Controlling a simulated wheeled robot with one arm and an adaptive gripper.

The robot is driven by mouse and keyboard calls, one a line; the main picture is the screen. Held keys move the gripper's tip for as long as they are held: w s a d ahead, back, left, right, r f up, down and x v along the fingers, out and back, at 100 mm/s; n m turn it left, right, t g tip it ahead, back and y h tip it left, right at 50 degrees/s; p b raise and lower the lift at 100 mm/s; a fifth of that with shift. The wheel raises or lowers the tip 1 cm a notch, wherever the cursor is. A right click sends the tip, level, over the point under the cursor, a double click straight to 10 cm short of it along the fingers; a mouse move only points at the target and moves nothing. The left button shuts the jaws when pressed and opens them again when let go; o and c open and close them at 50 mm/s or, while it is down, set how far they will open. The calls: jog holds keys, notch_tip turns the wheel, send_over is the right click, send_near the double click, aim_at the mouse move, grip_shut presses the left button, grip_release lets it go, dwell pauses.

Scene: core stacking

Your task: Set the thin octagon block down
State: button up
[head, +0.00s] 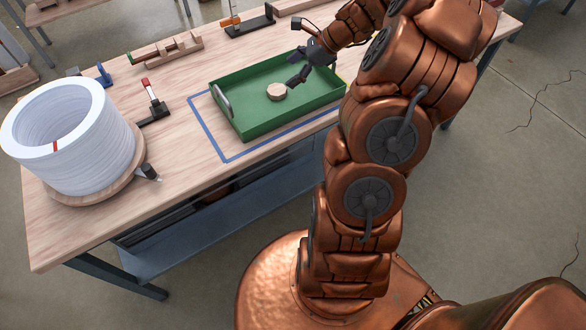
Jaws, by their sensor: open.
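The thin octagon block (276,91) is a small pale wooden piece. It lies flat in the green tray (247,128), near the tray's middle. My gripper (296,67) is at the tray's back right, above and to the right of the block. Its dark fingers are open and appear empty, apart from the block. The exact height of the fingers over the tray is hard to tell from this view.
The tray sits within a blue taped outline (222,157) on the wooden table (75,232). A large white coil (101,150) stands at the left on a round wooden base. A clamp with a red tip (152,103) stands between coil and tray. Wooden fixtures (166,49) line the back.

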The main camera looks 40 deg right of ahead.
jog(key=s+a+r+n+g, duration=0.2)
jog(key=s+a+n, duration=0.25)
jog(key=a, duration=0.35)
jog(key=s+a+r+n+g+h, duration=0.1)
jog(key=s+a+r+n+g, duration=0.15)
jog(key=a+n, duration=0.35)
jog(key=s+a+r+n+g, duration=0.1)
jog(key=s+a+r+n, duration=0.15)
jog(key=s+a, duration=0.45)
jog(key=s+a+n+g+h, duration=0.1)
jog(key=s+a+n+h, duration=0.1)
jog(key=s+n, duration=0.4)
jog(key=s+a+n+g+h, duration=0.1)
jog(key=s+n+h, duration=0.2)
jog(key=s+n, duration=0.3)
jog(key=s, duration=0.5)
jog(key=shift+s+a+f, duration=0.3)
jog(key=shift+s+a, duration=0.05)
jog(key=shift+s, duration=0.05)
notch_tip(320, 180, up, 3)
jog(key=p, duration=0.3)
jog(key=shift+r, duration=0.15)
jog(key=shift+c, duration=0.2)
